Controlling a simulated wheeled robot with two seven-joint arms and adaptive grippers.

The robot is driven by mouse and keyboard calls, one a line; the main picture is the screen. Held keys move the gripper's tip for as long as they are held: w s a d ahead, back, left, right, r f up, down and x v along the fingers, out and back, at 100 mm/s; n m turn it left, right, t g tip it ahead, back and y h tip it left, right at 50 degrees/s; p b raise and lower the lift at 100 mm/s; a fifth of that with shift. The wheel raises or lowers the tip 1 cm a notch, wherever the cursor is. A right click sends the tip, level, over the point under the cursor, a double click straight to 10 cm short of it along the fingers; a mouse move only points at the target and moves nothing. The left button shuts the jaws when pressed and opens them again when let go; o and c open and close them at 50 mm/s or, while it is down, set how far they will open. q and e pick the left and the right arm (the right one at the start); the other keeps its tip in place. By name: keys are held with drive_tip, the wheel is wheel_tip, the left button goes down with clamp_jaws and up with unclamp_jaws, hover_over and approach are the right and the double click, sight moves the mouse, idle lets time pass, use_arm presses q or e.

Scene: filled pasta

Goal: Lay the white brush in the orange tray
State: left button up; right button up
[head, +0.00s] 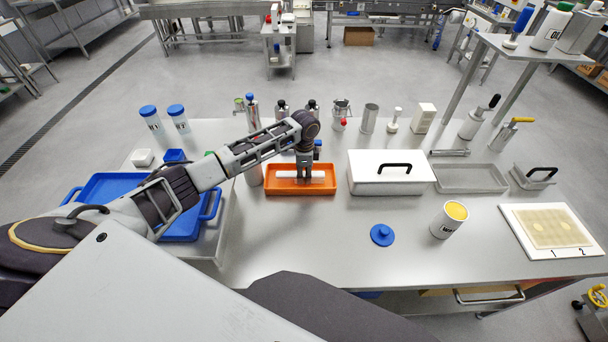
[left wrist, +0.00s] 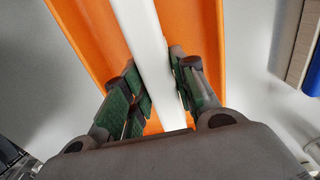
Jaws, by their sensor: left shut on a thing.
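The orange tray (head: 295,190) lies on the steel table, just left of the white lidded box. The white brush (head: 284,174) is a long pale bar over the tray, within its outline and lying along its length. My left gripper (head: 304,177) points down into the tray and is shut on the brush near its middle. In the left wrist view the brush (left wrist: 148,40) runs between the two green-padded fingers (left wrist: 160,95), with the orange tray (left wrist: 85,25) behind it. I cannot tell whether the brush touches the tray floor. My right gripper is not in view.
The white box (head: 390,182) with a black handle stands close to the tray's right. A blue tray (head: 100,190) is at the left. Several bottles and canisters line the back. A blue lid (head: 382,235) and an open tin (head: 444,226) stand in front; the table before the orange tray is clear.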

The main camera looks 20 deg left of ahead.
sight(304, 173)
use_arm(q)
drive_tip(key=shift+f, duration=0.1)
drive_tip(key=o, duration=1.1)
drive_tip(key=shift+r, duration=6.15)
